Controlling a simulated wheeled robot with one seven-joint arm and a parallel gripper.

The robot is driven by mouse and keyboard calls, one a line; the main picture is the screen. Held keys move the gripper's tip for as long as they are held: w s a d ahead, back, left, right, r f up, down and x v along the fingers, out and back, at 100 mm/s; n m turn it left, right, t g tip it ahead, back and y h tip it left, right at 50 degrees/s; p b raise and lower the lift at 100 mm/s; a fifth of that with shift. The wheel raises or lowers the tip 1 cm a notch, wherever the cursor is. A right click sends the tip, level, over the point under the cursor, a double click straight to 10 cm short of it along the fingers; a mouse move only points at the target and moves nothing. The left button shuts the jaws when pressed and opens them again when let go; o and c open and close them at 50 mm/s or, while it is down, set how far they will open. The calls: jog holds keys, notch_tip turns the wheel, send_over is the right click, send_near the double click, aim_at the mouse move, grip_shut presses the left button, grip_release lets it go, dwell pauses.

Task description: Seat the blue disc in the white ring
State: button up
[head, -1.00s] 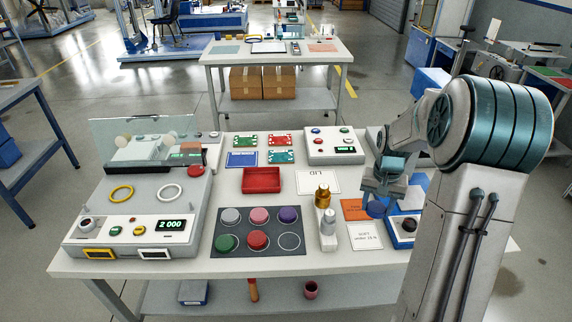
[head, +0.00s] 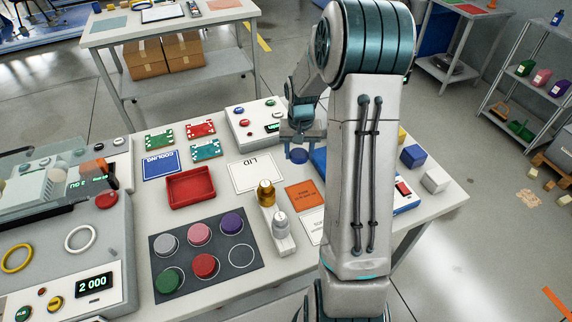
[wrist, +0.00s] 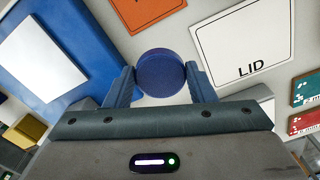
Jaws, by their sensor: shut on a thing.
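My gripper (head: 298,147) is shut on the blue disc (head: 297,156), which it holds above the table near the orange card. In the wrist view the disc (wrist: 161,74) sits between the two fingertips (wrist: 160,84). The white ring (head: 82,238) lies on the grey console at the left, right of a yellow ring (head: 17,258). It looks empty and is well left of my gripper. A thin white circle (head: 241,257) on the dark mat is also empty.
The dark mat (head: 215,283) holds several coloured discs. A red tray (head: 191,203), a LID card (head: 256,172) and gold and silver-topped posts (head: 280,235) stand between my gripper and the console. A clear cover (head: 40,190) tilts over the console's back.

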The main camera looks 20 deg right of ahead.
aim_at(297, 174)
jog(key=shift+w+f+p, duration=0.1)
jog(key=shift+f+p, duration=0.4)
jog(key=shift+f, duration=2.95)
jog(key=shift+f, duration=0.2)
jog(key=o, duration=1)
jog(key=shift+r, duration=0.1)
jog(key=shift+r, duration=0.1)
